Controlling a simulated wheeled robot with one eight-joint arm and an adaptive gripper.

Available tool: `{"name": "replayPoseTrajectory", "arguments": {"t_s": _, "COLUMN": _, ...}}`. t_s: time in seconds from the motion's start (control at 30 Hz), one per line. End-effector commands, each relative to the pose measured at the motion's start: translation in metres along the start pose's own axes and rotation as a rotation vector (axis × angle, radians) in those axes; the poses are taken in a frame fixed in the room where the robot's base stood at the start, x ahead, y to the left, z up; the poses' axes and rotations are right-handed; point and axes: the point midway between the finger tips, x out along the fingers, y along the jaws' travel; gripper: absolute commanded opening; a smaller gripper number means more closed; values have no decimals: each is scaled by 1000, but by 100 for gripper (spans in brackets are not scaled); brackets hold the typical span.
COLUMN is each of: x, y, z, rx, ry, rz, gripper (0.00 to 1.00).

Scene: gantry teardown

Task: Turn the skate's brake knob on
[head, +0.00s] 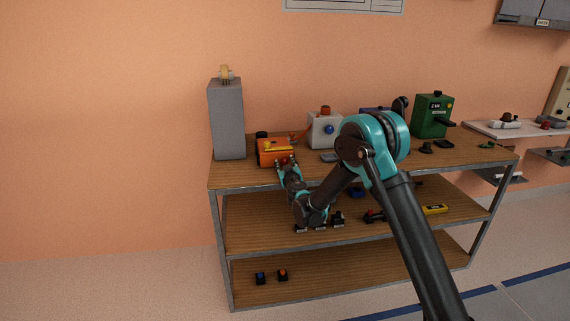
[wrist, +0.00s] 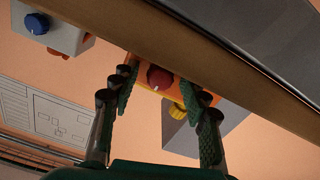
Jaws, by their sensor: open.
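The orange skate (head: 271,152) sits on the top shelf near its left end. In the wrist view its orange body (wrist: 203,96) carries a round dark red knob (wrist: 160,78). My gripper (head: 287,164) is at the skate's front side, reaching up from below. In the wrist view my gripper (wrist: 165,92) is open, with one finger on each side of the red knob. I see no clear contact between the fingers and the knob. The fingers cover parts of the skate, and the knob's marking is not readable.
A tall grey box (head: 227,120) stands left of the skate. A white box with a blue knob (head: 329,129) stands to its right. The wooden top shelf's metal front edge (head: 240,184) runs close under my gripper. Small parts lie on the lower shelves.

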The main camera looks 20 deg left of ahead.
Motion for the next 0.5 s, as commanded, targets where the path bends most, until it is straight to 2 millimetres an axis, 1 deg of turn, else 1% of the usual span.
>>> {"name": "replayPoseTrajectory", "arguments": {"t_s": 0.13, "x": 0, "y": 0, "z": 0, "rx": 0, "ry": 0, "rz": 0, "gripper": 44}}
{"name": "replayPoseTrajectory", "arguments": {"t_s": 0.4, "x": 0, "y": 0, "z": 0, "rx": 0, "ry": 0, "rz": 0, "gripper": 11}}
{"name": "replayPoseTrajectory", "arguments": {"t_s": 0.5, "x": 0, "y": 0, "z": 0, "rx": 0, "ry": 0, "rz": 0, "gripper": 0}}
